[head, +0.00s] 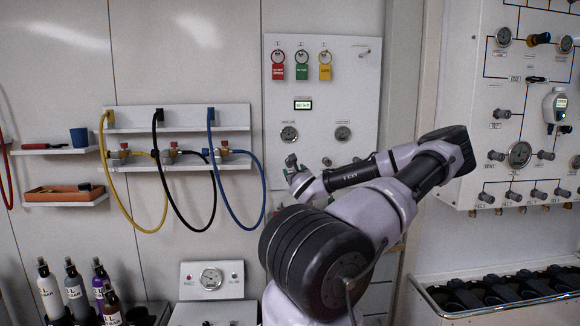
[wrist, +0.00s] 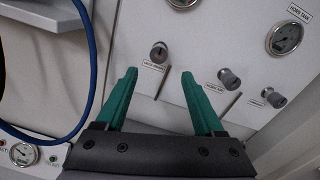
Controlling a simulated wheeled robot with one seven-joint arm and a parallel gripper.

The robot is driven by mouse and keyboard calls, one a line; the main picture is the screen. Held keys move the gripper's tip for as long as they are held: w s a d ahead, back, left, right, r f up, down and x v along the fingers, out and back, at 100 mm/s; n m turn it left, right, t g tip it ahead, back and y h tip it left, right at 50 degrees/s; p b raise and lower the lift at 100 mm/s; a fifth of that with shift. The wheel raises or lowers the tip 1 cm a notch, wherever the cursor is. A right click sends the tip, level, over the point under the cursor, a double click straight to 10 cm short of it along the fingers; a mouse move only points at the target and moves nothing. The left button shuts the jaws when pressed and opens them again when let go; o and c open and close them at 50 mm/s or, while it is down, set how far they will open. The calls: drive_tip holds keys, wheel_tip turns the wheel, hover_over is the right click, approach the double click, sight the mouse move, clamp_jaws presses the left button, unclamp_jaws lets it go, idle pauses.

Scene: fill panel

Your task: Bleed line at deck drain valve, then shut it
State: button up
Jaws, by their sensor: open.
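A small round valve knob (wrist: 159,50) with a label under it sits on the white panel (head: 350,70). In the wrist view it lies just beyond the gap between my fingertips, apart from both. The label is too small to read surely, so I cannot confirm this is the deck drain valve. My gripper (wrist: 160,73) has two green fingers spread open with nothing between them. In the head view my gripper (head: 291,163) is small and partly hidden by my arm, in front of the panel's lower left. Whether the valve is open or shut cannot be told.
Two similar knobs (wrist: 229,79) (wrist: 274,97) sit to the right, below a gauge (wrist: 285,38). A blue hose (wrist: 92,70) hangs close on the left. The panel carries red, green and yellow tags (head: 301,70). A hose rack (head: 180,118) stands left of the panel.

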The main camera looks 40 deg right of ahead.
sight(290, 164)
drive_tip(key=x, duration=1)
drive_tip(key=shift+a+f, duration=0.1)
clamp_jaws()
